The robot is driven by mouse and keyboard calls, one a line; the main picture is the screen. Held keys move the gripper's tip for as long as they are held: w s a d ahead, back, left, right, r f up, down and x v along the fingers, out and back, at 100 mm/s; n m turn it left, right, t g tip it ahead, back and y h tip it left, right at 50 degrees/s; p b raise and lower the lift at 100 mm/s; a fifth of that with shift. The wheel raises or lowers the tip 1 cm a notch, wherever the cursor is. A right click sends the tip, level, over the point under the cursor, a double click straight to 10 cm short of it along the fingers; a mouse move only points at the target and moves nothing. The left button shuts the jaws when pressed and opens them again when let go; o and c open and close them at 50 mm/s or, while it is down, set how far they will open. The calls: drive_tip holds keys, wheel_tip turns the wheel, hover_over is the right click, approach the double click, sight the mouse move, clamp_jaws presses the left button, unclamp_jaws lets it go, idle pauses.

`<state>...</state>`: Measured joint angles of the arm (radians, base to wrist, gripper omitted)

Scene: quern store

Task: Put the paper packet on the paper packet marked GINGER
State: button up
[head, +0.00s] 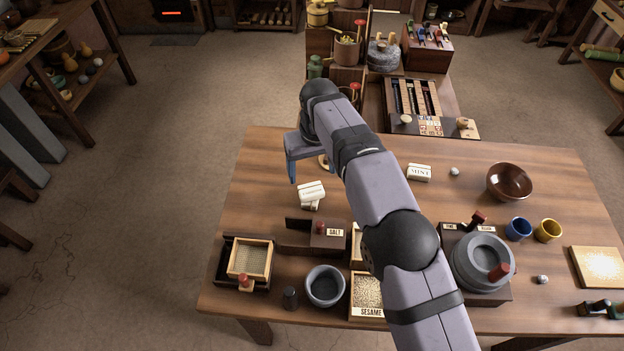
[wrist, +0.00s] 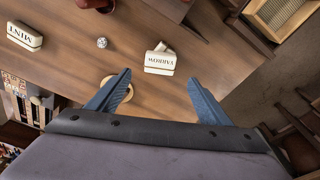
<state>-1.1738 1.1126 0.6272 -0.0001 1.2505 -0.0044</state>
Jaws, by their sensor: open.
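No label reading GINGER is legible in either view. A white paper packet (head: 312,190) lies on the table left of my arm; in the wrist view the packet (wrist: 160,63) reads YARROW, upside down, with a pale piece at its upper edge that I cannot make out. A second white packet (head: 419,172) marked MINT lies right of my arm and also shows at the wrist view's upper left (wrist: 25,37). My gripper (wrist: 158,98) is open and empty, its fingertips short of the YARROW packet in that view. In the head view, my arm hides part of the table.
A pale ring-shaped thing (wrist: 116,90) is partly behind my left finger. A speckled ball (wrist: 102,42) lies between the packets.

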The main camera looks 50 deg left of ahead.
drive_tip(key=shift+s+d+r, duration=0.1)
drive_tip(key=shift+d+r, duration=0.05)
drive_tip(key=shift+r, duration=0.7)
drive_tip(key=shift+d+r, duration=0.1)
drive_tip(key=shift+r, duration=0.7)
drive_tip(key=w+d+r+m, duration=0.2)
drive_tip(key=w+d+m, duration=0.1)
drive_tip(key=w+d, duration=1.05)
drive_tip(key=w+d+m+h, duration=0.1)
drive_tip(key=w+d+m, duration=0.15)
drive_tip(key=d, duration=1.45)
drive_tip(key=s+d+f+m, duration=0.1)
drive_tip(key=s+d+m, duration=0.15)
drive_tip(key=d, duration=0.65)
drive_tip(key=s+d+m, duration=0.2)
drive_tip(key=s+d, duration=0.2)
drive_tip(key=d, duration=0.4)
drive_tip(key=s+d+f+m, duration=0.3)
drive_tip(key=s+d, duration=0.6)
drive_tip(key=s, duration=0.2)
drive_tip(key=shift+s+d+f+g+h, duration=0.2)
drive_tip(key=shift+d+f+g+h, duration=0.1)
drive_tip(key=shift+d+f+g, duration=0.1)
drive_tip(key=shift+a, duration=0.1)
